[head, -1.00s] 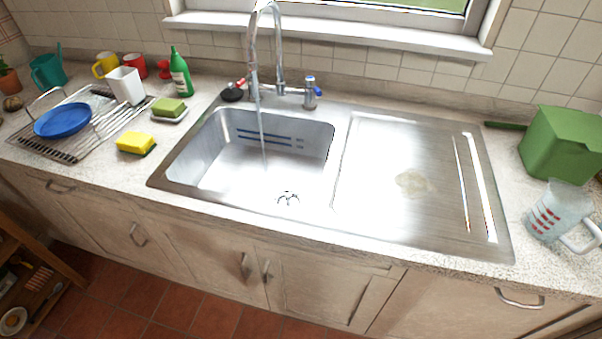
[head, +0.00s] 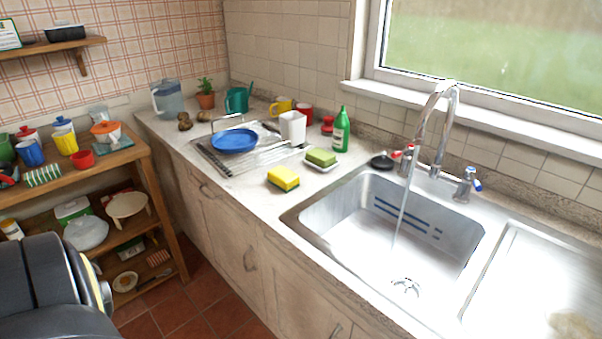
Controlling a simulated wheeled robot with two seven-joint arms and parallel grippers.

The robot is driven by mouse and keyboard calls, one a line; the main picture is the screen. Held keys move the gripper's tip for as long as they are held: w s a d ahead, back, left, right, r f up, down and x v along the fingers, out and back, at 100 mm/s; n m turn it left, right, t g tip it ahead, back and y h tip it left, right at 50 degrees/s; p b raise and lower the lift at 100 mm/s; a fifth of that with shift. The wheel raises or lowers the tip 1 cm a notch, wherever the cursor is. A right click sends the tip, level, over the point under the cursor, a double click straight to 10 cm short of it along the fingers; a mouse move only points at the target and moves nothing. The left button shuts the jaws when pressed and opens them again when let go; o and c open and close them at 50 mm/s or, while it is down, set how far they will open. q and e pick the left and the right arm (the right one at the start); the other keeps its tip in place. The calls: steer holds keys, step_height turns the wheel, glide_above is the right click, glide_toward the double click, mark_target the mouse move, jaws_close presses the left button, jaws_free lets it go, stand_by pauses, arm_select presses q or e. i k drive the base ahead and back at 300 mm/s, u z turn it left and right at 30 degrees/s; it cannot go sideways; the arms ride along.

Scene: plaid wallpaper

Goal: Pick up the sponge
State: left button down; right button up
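A yellow sponge (head: 283,178) with a dark green underside lies on the counter, left of the sink and in front of the drying rack. A green, soap-like block (head: 321,157) sits on a small white dish (head: 321,166) just behind it, close by. Part of my own dark arm or body shows at the lower left of the head view. Neither of my grippers is in view.
The sink (head: 384,230) has water running from its tap (head: 443,125). A drying rack (head: 214,156) holds a blue plate (head: 234,140). A green bottle (head: 341,130) and white cup (head: 292,127) stand behind. Wooden shelves (head: 150,170) stand at left. Bare counter lies in front of the sponge.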

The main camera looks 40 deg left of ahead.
mark_target(285, 179)
steer(key=u, duration=1.5)
